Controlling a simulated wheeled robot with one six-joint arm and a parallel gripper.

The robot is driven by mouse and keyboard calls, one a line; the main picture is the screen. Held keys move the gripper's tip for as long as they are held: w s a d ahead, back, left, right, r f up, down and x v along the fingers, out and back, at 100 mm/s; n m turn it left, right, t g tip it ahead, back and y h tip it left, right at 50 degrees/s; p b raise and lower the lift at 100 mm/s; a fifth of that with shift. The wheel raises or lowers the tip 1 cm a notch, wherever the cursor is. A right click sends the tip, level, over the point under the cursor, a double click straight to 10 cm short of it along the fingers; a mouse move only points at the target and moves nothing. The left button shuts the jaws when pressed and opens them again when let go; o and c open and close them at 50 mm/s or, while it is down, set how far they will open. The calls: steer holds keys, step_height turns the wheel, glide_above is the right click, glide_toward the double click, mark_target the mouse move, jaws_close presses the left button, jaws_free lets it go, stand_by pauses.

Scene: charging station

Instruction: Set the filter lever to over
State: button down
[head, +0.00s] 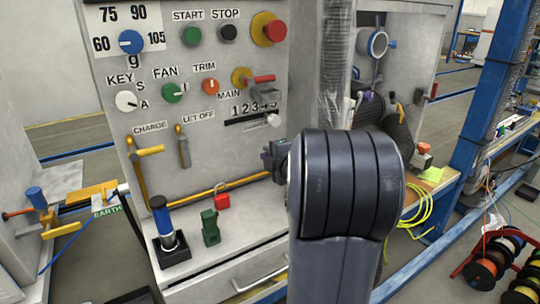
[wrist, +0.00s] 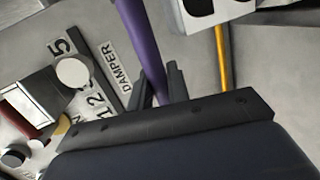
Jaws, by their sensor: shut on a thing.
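A purple lever (wrist: 140,40) shows in the wrist view as a long bar that runs from the top edge down between my fingers. No filter label or "over" mark is readable, so I cannot read its setting. My gripper (wrist: 160,88) is shut on this bar, with one dark finger on each side. In the head view my gripper (head: 273,156) is in front of the lower right of the grey panel. The held bar is not distinct there, and my arm hides what lies behind it.
The damper slider's white knob (wrist: 73,72) is left of my fingers in the wrist view. A yellow rail (head: 215,187) runs along the panel's bottom. A red padlock (head: 222,199) and a green clip (head: 210,227) are on the ledge. A clear hose (head: 336,60) hangs behind my arm.

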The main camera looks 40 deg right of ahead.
stand_by(0.3)
steer(key=shift+s+r+n+y+p, duration=0.25)
steer(key=shift+s+n+y+p, duration=0.2)
steer(key=shift+p, duration=0.75)
steer(key=shift+s+f+n+y+p, duration=0.15)
steer(key=shift+s+n+y+p, duration=0.5)
steer(key=shift+n+y+p, duration=0.5)
steer(key=shift+s+f+n+y+p, duration=0.1)
steer(key=shift+s+n+y+p, duration=0.6)
steer(key=shift+y, duration=0.6)
steer(key=shift+w, duration=0.1)
steer(key=c, duration=1.4)
jaws_free()
steer(key=p+v, duration=0.1)
steer(key=v, duration=0.9)
steer(key=shift+s, duration=0.4)
